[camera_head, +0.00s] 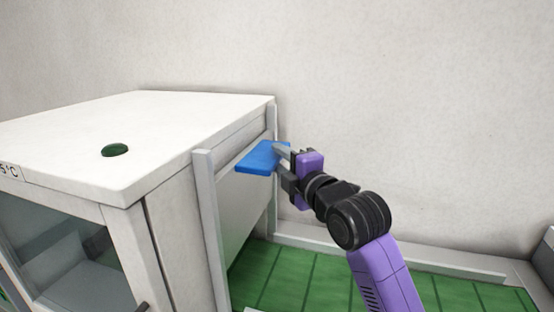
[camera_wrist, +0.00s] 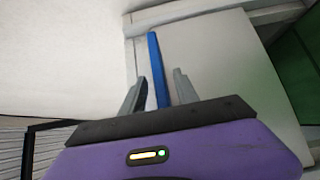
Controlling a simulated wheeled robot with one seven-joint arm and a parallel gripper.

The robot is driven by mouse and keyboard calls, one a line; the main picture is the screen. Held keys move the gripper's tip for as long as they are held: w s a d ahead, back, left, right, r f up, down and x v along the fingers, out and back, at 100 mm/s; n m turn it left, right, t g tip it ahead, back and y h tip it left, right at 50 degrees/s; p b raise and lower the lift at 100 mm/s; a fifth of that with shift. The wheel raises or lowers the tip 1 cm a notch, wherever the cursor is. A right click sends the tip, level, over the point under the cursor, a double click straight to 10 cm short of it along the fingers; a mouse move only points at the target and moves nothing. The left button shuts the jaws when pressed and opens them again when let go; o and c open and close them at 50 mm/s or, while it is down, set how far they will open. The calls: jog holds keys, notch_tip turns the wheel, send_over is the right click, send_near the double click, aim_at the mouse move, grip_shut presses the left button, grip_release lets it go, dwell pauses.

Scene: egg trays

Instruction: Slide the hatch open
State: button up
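The hatch (camera_head: 243,208) is a pale panel on the right side of a white cabinet, set between upright rails. A flat blue handle (camera_head: 258,158) sticks out from its upper part. My gripper (camera_head: 281,160) is at the handle's right end. The hatch panel (camera_wrist: 220,60) fills the middle right there. The panel's lower edge is partly unclear.
A light rail (camera_head: 210,225) stands at the hatch's near edge. A green floor (camera_head: 300,278) lies below my arm. The wall is close behind.

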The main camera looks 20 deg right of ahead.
jog(key=s, duration=0.4)
jog(key=s+b, duration=0.1)
jog(key=s, duration=0.1)
jog(key=shift+d, duration=0.4)
jog(key=shift+w, duration=0.1)
notch_tip(320, 180, up, 5)
jog(key=s+d+m+t, duration=0.2)
jog(key=m+t, duration=0.1)
jog(key=m, duration=0.2)
jog(key=s+a+f+m+g+h, duration=0.1)
jog(key=s+f+m, duration=0.4)
jog(key=s+f, duration=0.5)
jog(key=s+a+f+m+g+h, duration=0.1)
jog(key=s+f+m+g, duration=0.2)
jog(key=s+f, duration=0.8)
jog(key=s+a+f+m+g, duration=0.1)
jog(key=s+f+m, duration=0.5)
jog(key=s, duration=1.9)
notch_tip(320, 180, down, 5)
jog(key=shift+f+m+g+h, duration=0.2)
jog(key=shift+m+g+h, duration=0.2)
jog(key=shift+g, duration=0.1)
